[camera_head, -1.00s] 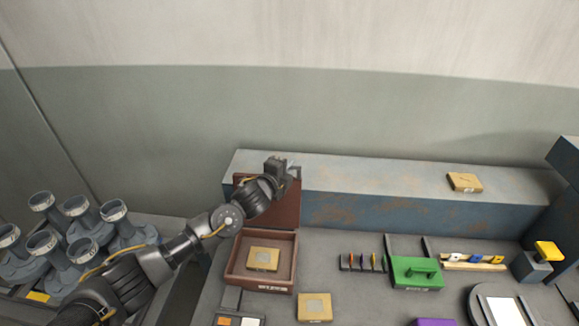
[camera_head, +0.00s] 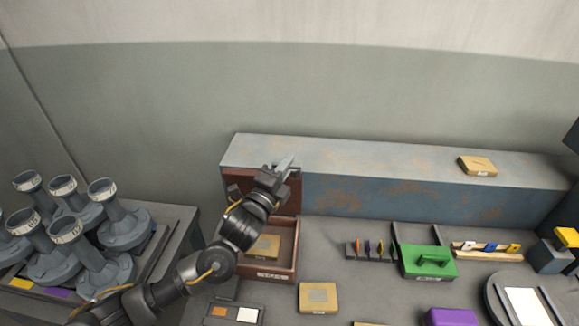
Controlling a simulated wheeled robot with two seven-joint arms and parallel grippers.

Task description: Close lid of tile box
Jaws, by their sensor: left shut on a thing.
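The tile box (camera_head: 282,273) is a brown open-topped box in the lower middle, with a tan tile (camera_head: 263,246) lying inside. Its brown lid (camera_head: 289,196) stands upright at the back of the box, in front of the blue-grey ledge. My left gripper (camera_head: 284,168) is at the lid's top edge and is shut on it. My left arm passes in front of the lid and the box's left part, hiding much of both. My right gripper is not in view.
A second tan tile (camera_head: 319,297) lies right of the box, another (camera_head: 478,165) on the ledge (camera_head: 390,165). A green handled block (camera_head: 427,262) and a purple block (camera_head: 451,317) are further right. Several grey flanged pipes (camera_head: 122,228) stand left.

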